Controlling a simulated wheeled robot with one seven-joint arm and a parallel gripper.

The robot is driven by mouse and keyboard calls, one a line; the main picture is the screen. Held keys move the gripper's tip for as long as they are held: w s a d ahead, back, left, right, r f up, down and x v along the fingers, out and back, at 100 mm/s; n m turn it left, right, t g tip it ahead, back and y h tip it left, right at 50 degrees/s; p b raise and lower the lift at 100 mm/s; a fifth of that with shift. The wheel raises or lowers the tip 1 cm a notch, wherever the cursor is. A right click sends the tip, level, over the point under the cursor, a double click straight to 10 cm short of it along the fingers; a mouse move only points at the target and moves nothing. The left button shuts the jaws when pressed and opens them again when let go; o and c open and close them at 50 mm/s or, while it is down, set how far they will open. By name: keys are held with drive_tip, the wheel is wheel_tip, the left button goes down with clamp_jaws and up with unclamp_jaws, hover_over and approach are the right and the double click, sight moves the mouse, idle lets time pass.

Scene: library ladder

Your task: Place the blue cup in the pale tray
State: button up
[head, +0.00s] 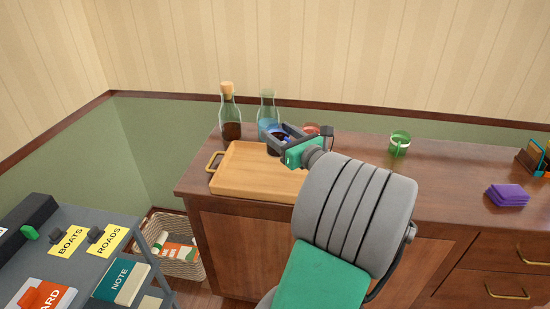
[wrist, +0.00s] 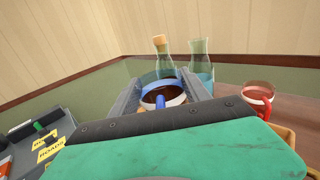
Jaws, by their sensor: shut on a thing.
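The blue cup (wrist: 161,85) with dark liquid inside is between the fingers of my gripper (wrist: 165,90) in the wrist view. My gripper is shut on it, and the cup looks upright. In the head view the blue cup (head: 278,134) is partly hidden by my gripper (head: 280,138), above or behind the far edge of the tray. The pale wooden tray (head: 245,176) lies on the cabinet top, with a brass handle at its left. Its right part is hidden by my arm. I cannot tell the cup's height above the tray.
A corked bottle (head: 230,112) and a clear bottle of blue liquid (head: 267,108) stand behind the tray. A red cup (wrist: 257,93) stands right of my gripper. A green cup (head: 399,143) and purple cloths (head: 507,195) are farther right. A grey cart (head: 75,225) stands at left.

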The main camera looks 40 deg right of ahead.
drive_tip(key=shift+w+d+f+b, duration=0.5)
drive_tip(key=shift+w+d+f, duration=0.45)
drive_tip(key=shift+f, duration=0.75)
drive_tip(key=shift+w+d+f+b, duration=0.55)
drive_tip(key=shift+w+f, duration=0.75)
drive_tip(key=shift+f, duration=0.45)
drive_tip(key=shift+w+d+f+b, duration=0.4)
drive_tip(key=shift+w+d+f, duration=0.6)
drive_tip(key=shift+f, duration=0.7)
drive_tip(key=shift+w+a, duration=0.1)
drive_tip(key=shift+a, duration=0.05)
drive_tip(key=shift+f, duration=0.15)
drive_tip(key=o, duration=1.5)
drive_tip(key=shift+o, duration=0.2)
